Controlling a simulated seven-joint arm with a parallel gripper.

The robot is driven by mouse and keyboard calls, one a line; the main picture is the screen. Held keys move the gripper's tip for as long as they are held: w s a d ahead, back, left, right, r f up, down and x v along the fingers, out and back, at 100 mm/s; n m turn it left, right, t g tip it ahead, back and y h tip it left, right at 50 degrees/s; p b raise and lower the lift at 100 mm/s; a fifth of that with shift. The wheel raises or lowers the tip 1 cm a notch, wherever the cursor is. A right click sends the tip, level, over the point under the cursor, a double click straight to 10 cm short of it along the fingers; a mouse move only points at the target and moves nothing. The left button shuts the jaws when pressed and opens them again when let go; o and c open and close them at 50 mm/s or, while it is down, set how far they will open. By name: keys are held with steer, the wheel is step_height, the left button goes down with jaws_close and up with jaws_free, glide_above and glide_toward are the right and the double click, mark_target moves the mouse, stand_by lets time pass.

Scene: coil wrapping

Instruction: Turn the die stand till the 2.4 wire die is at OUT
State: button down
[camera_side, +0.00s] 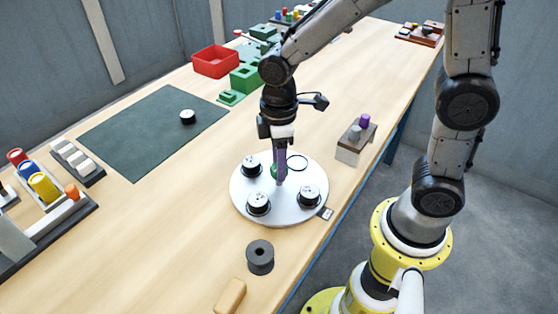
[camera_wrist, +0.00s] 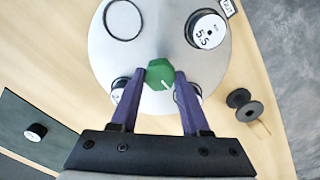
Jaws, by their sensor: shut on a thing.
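The die stand (camera_side: 240,190) is a round white disc on the table, and it also fills the upper wrist view (camera_wrist: 165,45). Three black dies with white tops sit on it, and one ring-marked place (camera_side: 297,163) is empty. The die nearest the OUT tag (camera_side: 326,213) reads about 5.5 in the wrist view (camera_wrist: 208,30). The other two dies (camera_side: 251,167) (camera_side: 259,205) are partly hidden behind my fingers in the wrist view, their numbers unreadable. My gripper (camera_wrist: 160,75), with purple fingers, is shut on the green knob (camera_wrist: 160,73) at the disc's middle.
A loose die (camera_side: 187,117) lies on the dark green mat (camera_side: 150,130). A dark spool (camera_side: 260,257) and a tan block (camera_side: 229,296) stand in front of the disc. A block with pegs (camera_side: 355,143) stands right. A red bin (camera_side: 215,62) and green blocks are behind.

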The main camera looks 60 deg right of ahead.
steer(key=shift+n, duration=0.6)
steer(key=shift+r+n, duration=0.1)
steer(key=shift+n, duration=13.1)
steer(key=shift+c, duration=1.9)
jaws_free()
